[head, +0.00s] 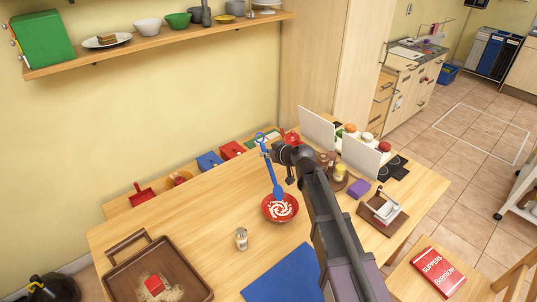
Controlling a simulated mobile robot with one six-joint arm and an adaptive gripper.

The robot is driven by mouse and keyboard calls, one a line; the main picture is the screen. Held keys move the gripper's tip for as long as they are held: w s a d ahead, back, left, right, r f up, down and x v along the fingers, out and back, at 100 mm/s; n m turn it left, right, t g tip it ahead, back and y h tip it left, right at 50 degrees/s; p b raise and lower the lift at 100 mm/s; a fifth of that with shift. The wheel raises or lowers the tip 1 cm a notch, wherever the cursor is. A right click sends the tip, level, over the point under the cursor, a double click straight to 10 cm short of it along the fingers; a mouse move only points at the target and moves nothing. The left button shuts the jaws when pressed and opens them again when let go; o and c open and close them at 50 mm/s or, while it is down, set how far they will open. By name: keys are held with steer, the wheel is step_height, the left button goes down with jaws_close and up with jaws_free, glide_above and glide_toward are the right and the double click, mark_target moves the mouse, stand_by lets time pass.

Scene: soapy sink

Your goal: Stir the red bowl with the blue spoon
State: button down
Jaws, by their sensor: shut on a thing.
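The red bowl (267,214) stands upright on the wooden table and holds white and reddish contents in a swirl. The blue spoon (271,173) is nearly upright, its handle end up and its broad end down at the bowl's far side. Whether the spoon's tip touches the contents I cannot tell. My gripper (268,152) is shut on the upper part of the spoon's handle, above and behind the bowl. My arm comes in from the lower right and hides part of the table.
A small glass jar (241,239) stands left of the bowl. A brown tray (112,281) with a red block lies at the front left, a blue mat (283,276) in front. White boards (360,158), jars and a purple block (359,188) stand on the right.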

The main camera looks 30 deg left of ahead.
mark_target(272, 172)
steer(key=shift+s+d+f+b, duration=0.1)
steer(key=shift+d+f+b, duration=0.1)
steer(key=shift+f+b, duration=1.7)
steer(key=shift+s+d+f+b, duration=0.1)
steer(key=shift+d+f+b, duration=0.1)
steer(key=shift+f+b, duration=1.7)
steer(key=shift+d, duration=0.1)
